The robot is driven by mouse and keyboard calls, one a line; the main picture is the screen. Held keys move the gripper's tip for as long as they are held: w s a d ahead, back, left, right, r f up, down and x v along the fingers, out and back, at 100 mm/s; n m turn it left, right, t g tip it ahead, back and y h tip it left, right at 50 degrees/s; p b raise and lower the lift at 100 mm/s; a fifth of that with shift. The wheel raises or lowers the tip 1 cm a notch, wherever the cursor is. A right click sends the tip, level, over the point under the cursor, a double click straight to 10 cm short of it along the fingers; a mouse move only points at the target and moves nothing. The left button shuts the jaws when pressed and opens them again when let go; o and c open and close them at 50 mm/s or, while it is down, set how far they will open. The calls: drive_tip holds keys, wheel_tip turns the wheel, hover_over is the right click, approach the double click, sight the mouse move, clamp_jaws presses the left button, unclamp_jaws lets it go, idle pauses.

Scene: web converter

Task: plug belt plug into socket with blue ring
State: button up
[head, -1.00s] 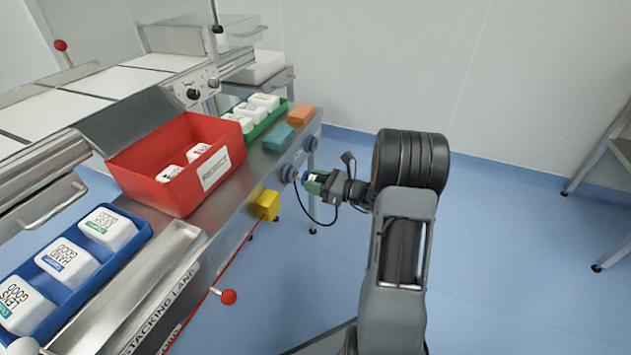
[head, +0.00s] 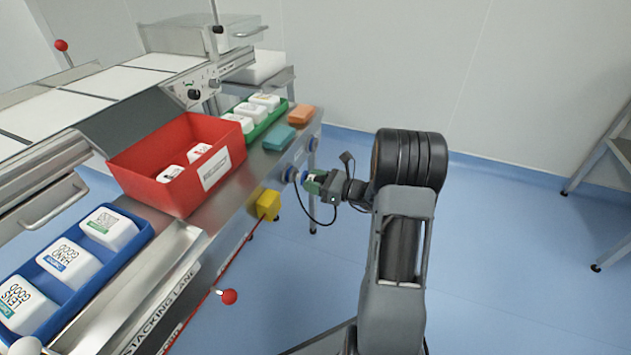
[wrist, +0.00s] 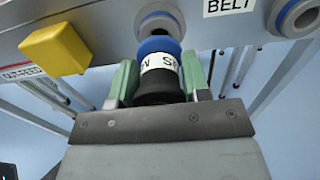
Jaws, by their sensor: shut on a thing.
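My gripper (wrist: 160,84) is shut on a plug (wrist: 160,62) with a blue front collar, a white band with partly hidden print and a black rear body. The green fingers hold it from both sides. In the head view my gripper (head: 314,180) is at the bench's side panel, with a dark cable looping below. A second socket (wrist: 295,13) with a blue-grey ring is at the right, beside a BELT label (wrist: 230,5).
A yellow block (wrist: 55,48) sticks out from the panel left of the plug; it also shows in the head view (head: 268,204). A red bin (head: 145,161), a blue tray (head: 134,234) and a green tray (head: 268,123) stand on the bench.

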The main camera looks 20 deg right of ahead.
drive_tip(key=shift+x, duration=1.5)
idle(0.5)
drive_tip(key=o, duration=1.2)
drive_tip(key=p+v, duration=0.3)
drive_tip(key=v, duration=1)
drive_tip(key=shift+s+d+p, duration=0.3)
drive_tip(key=shift+p, duration=0.1)
